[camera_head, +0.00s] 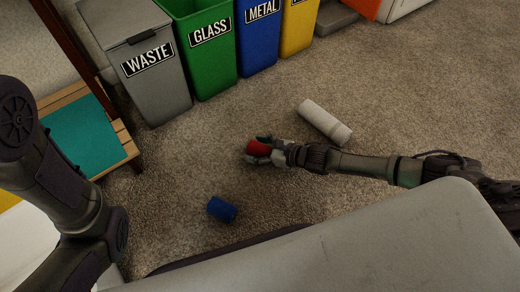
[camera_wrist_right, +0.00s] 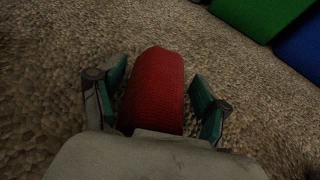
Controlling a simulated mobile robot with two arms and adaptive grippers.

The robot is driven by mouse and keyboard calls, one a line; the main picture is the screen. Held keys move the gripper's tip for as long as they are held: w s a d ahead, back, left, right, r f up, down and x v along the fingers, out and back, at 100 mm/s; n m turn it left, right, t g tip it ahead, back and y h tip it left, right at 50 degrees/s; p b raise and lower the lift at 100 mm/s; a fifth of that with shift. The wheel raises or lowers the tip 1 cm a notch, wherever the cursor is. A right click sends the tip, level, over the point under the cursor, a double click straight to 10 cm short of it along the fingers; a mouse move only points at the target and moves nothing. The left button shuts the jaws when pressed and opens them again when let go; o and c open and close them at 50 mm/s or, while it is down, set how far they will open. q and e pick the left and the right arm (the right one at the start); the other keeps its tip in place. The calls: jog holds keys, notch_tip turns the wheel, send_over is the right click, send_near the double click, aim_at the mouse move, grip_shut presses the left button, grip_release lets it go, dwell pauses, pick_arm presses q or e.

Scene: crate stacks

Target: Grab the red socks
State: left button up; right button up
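The red socks (camera_head: 258,147) are a rolled red bundle on the carpet, left of the middle in the head view. They also show large in the right wrist view (camera_wrist_right: 155,88). My right gripper (camera_head: 261,149) is at the socks, with one finger on either side of them. In the right wrist view the fingers (camera_wrist_right: 158,95) stand apart, and narrow gaps show between the fingers and the socks. The near end of the socks is hidden by the gripper's body. My left arm comes in at the left of the head view, but its gripper is out of the picture.
A blue roll (camera_head: 222,209) and a white roll (camera_head: 325,121) lie on the carpet nearby. Bins marked waste (camera_head: 150,80), glass (camera_head: 205,50) and metal (camera_head: 258,40) stand at the back, beside a yellow one (camera_head: 297,28). A wooden piece with a teal top (camera_head: 82,135) is at left.

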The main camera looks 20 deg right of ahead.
jog(key=c, duration=0.5)
